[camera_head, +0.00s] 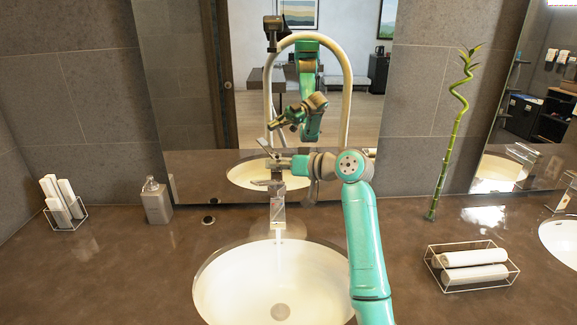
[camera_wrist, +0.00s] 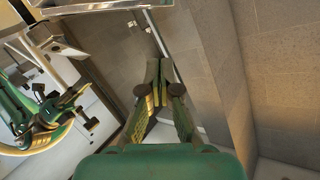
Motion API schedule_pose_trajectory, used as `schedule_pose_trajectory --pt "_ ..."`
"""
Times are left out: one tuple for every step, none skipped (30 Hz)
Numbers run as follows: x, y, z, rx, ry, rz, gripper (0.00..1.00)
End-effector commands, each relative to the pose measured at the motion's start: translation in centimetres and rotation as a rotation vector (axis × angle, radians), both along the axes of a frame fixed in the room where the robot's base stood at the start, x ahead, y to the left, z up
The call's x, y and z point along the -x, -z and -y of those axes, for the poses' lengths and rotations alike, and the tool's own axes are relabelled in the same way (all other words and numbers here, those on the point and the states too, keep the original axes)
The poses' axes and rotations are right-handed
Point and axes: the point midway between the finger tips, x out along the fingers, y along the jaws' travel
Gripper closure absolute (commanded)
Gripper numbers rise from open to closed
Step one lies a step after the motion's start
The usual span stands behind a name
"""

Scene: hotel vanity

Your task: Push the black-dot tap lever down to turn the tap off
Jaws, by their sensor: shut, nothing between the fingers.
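A chrome tap (camera_head: 277,208) stands behind the near basin (camera_head: 205,277), and a stream of water runs from it. Its lever (camera_head: 268,183) shows as a thin plate above the tap body, partly confused with the mirror reflection. I cannot make out a black dot on it. My gripper (camera_head: 272,164) is shut and empty, just above the tap, pointing left; I cannot tell whether it touches the lever. In the wrist view the fingertips (camera_wrist: 159,68) are together, and shiny metal, likely the tap (camera_wrist: 100,7), shows at the top left.
A soap bottle (camera_head: 156,202) and a rack of rolled towels (camera_head: 63,203) stand to the left. A towel basket (camera_head: 472,267) and a bamboo stem (camera_head: 446,150) are to the right, with another tap (camera_head: 568,197) at the edge. A mirror (camera_head: 185,90) rises close behind the tap.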

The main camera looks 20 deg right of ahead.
Motion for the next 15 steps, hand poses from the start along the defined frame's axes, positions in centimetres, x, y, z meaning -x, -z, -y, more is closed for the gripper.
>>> schedule_pose_trajectory --pt "-0.8 0.1 -0.7 0.0 -0.002 0.0 1.0" --pt "-1.2 0.2 -1.0 0.0 -0.002 0.0 1.0" --pt "-1.7 0.4 -1.4 0.0 -0.002 0.0 1.0" --pt "-1.5 1.1 -1.5 -0.001 -0.001 -0.003 1.0" --pt "-1.3 1.6 -1.6 -0.001 -0.001 -0.002 1.0" --pt "-1.1 2.1 -1.8 -0.001 -0.001 -0.002 1.0" --pt "-1.0 2.4 -1.9 -0.001 -0.001 0.0 1.0" --pt "-1.0 2.7 -2.1 -0.001 -0.001 0.0 1.0" --pt "-0.9 3.0 -2.2 0.0 -0.001 -0.001 1.0" --pt "-0.8 3.3 -2.3 0.0 -0.001 -0.001 1.0" --pt "-0.8 3.5 -2.3 0.0 -0.001 -0.001 1.0" --pt "-0.7 3.7 -2.4 0.0 -0.001 0.0 1.0" --pt "-0.7 3.8 -2.4 0.0 -0.001 0.0 1.0" --pt "-0.7 3.9 -2.5 0.0 -0.001 0.002 1.0" --pt "-0.6 4.0 -2.5 0.0 0.0 0.001 1.0"
